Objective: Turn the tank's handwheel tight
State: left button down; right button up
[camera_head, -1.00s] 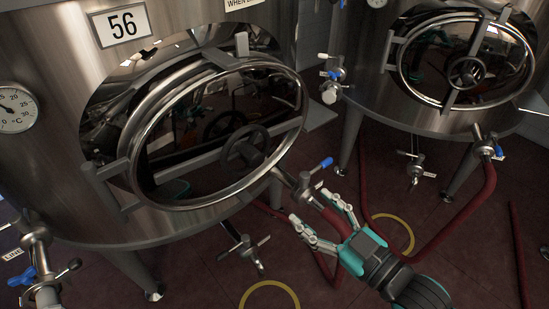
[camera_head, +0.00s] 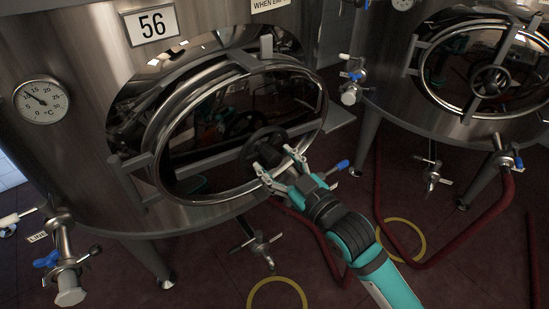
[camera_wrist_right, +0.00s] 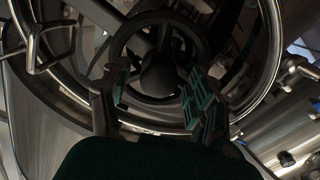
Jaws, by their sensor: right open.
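The steel tank marked 56 (camera_head: 75,150) stands at the left in the head view, with an oval manway door (camera_head: 175,187) on its front. The dark spoked handwheel (camera_head: 262,143) is at the middle of that door. My right gripper (camera_head: 277,166) is open, with its fingers at the lower edge of the handwheel. In the right wrist view the handwheel (camera_wrist_right: 158,74) fills the upper middle, and the two fingers of the gripper (camera_wrist_right: 157,98) are apart, one on each side of its hub. I cannot tell whether they touch it. My left gripper is not in view.
A second tank (camera_head: 395,115) with its own door and handwheel (camera_head: 490,80) stands at the right. A valve with a blue lever (camera_head: 341,166) is just right of my right gripper. Red hoses (camera_head: 497,215) and yellow rings (camera_head: 403,240) are on the floor.

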jog(key=shift+w+a, duration=0.35)
jog(key=shift+w, duration=0.1)
grip_shut()
